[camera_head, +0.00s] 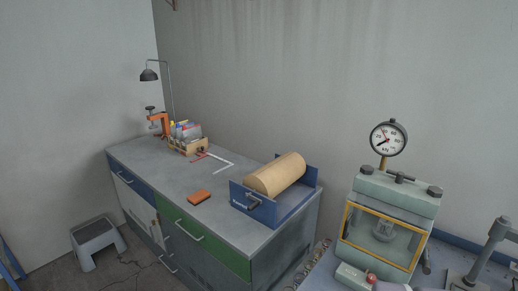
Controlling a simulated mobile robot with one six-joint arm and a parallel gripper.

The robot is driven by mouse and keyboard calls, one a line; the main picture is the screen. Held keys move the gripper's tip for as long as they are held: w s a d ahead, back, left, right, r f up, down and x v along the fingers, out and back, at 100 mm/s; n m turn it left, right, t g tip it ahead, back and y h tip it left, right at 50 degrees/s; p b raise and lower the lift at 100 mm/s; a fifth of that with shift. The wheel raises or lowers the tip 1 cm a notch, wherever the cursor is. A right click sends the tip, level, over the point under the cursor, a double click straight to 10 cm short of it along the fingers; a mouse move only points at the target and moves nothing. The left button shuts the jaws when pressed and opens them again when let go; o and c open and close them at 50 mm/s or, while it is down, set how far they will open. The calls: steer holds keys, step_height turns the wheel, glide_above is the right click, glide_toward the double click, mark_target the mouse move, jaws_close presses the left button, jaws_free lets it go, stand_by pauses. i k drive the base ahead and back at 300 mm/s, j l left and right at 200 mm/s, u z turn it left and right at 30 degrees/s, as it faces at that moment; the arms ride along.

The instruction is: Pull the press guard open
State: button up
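The press (395,190) is a pale green-grey machine at the right, with a round dial gauge (389,138) on a brass stem above it. The press guard (346,231) is a yellow-framed clear panel across the front of the press and looks closed. Grey press parts (385,230) show through it. I cannot make out a handle on the guard. My gripper is not in view.
A grey control box (354,274) with a red button stands before the guard. A lever-like grey tool (486,250) is to its right. A step stool (97,232) stands on the floor.

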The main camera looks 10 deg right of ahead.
mark_target(344, 234)
steer(key=i+j+z, duration=0.15)
steer(key=j+z, duration=0.2)
steer(key=j, duration=0.6)
steer(key=j+z, duration=0.4)
steer(key=j, duration=0.5)
steer(key=i+l+u, duration=0.15)
steer(key=i+l, duration=0.3)
steer(key=l, duration=0.15)
